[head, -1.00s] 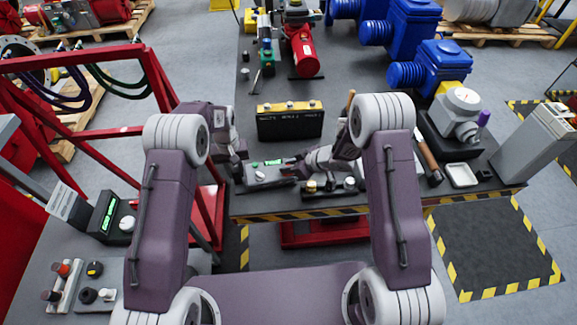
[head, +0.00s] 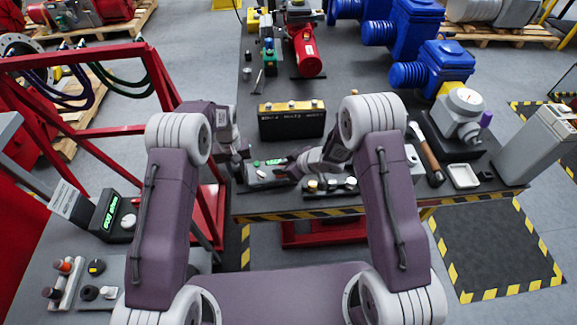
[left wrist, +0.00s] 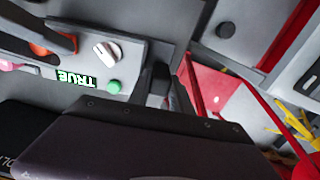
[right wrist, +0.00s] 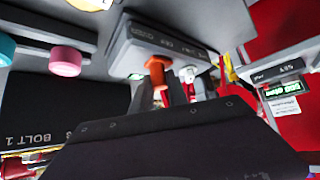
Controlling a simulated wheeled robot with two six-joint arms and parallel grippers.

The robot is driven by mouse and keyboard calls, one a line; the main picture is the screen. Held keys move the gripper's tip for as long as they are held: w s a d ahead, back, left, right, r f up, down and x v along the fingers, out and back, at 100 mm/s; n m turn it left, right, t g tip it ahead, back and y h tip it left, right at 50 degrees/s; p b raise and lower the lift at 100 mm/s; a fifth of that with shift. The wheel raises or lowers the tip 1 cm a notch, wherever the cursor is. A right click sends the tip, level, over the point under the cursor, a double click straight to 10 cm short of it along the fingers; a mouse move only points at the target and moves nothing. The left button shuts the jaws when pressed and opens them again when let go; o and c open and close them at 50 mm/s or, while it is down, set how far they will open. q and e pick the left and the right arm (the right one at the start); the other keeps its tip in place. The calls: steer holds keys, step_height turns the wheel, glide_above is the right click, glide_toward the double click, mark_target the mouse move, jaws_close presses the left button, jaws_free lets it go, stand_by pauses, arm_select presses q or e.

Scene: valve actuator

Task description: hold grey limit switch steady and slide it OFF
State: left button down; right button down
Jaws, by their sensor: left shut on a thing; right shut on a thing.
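The grey limit switch (head: 266,175) is a small box on the near part of the bench in the head view. In the left wrist view the switch (left wrist: 122,58) shows a white knob (left wrist: 105,52), a green button (left wrist: 114,87), an orange slider (left wrist: 42,49) and a lit display reading TRUE (left wrist: 76,78). My left gripper (left wrist: 163,82) is shut at the switch's end beside the green button; its exact contact is partly hidden. My right gripper (right wrist: 160,88) is shut on the orange slider (right wrist: 155,70) at the other end.
A black box with a yellow top (head: 290,119) stands behind the switch. A panel with several knobs (head: 330,187) lies close to its right. A hammer (head: 427,155) and white tray (head: 462,176) lie further right. The bench's striped front edge (head: 300,213) is near.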

arm_select(q)
steer(key=shift+s+d+f, duration=0.15)
steer(key=shift+s+f, duration=0.1)
steer(key=shift+s, duration=0.05)
arm_select(e)
steer(key=shift+a, duration=0.25)
steer(key=c, duration=1.5)
jaws_free()
arm_select(q)
steer(key=shift+a, duration=0.2)
arm_select(e)
steer(key=shift+o, duration=1)
steer(key=shift+a, duration=0.1)
steer(key=v, duration=1.2)
steer(key=shift+s, duration=0.1)
